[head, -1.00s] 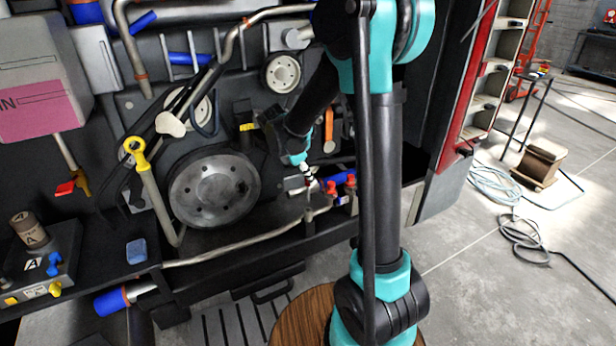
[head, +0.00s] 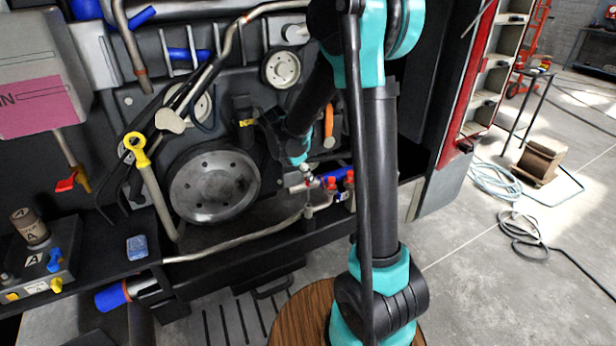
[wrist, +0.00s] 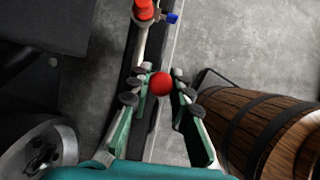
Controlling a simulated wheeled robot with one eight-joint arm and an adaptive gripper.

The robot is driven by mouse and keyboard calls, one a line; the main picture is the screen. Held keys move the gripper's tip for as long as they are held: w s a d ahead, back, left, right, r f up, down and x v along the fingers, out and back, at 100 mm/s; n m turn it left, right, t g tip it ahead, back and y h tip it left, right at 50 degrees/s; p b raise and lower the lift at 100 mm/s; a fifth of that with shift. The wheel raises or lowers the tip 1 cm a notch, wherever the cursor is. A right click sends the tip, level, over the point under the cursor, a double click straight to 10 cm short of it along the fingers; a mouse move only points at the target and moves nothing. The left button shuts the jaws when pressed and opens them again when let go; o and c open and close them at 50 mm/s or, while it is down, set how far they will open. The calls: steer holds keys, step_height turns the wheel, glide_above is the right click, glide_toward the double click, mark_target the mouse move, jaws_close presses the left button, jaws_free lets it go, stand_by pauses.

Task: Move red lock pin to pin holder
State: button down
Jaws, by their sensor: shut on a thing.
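The round red head of the red lock pin (wrist: 161,83) sits between my fingertips in the wrist view. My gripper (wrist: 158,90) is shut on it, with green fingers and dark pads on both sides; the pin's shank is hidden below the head. In the head view my gripper (head: 306,172) is over the dark ledge at the front of the engine bay, just left of the red fittings.
Red fittings (head: 331,183) and a blue cylinder stand close right of my gripper. A large grey pulley (head: 213,187) is to its left. A pale pipe (head: 235,247) runs along the ledge. A wooden barrel (wrist: 268,125) stands below right in the wrist view.

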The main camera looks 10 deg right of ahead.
mark_target(308, 193)
steer(key=shift+f, duration=0.1)
steer(key=shift+f, duration=0.5)
steer(key=shift+f, duration=0.35)
stand_by(0.6)
steer(key=shift+f, duration=0.35)
steer(key=shift+f, duration=0.2)
stand_by(0.3)
steer(key=shift+f, duration=1.15)
steer(key=shift+f, duration=0.9)
steer(key=c, duration=0.9)
jaws_free()
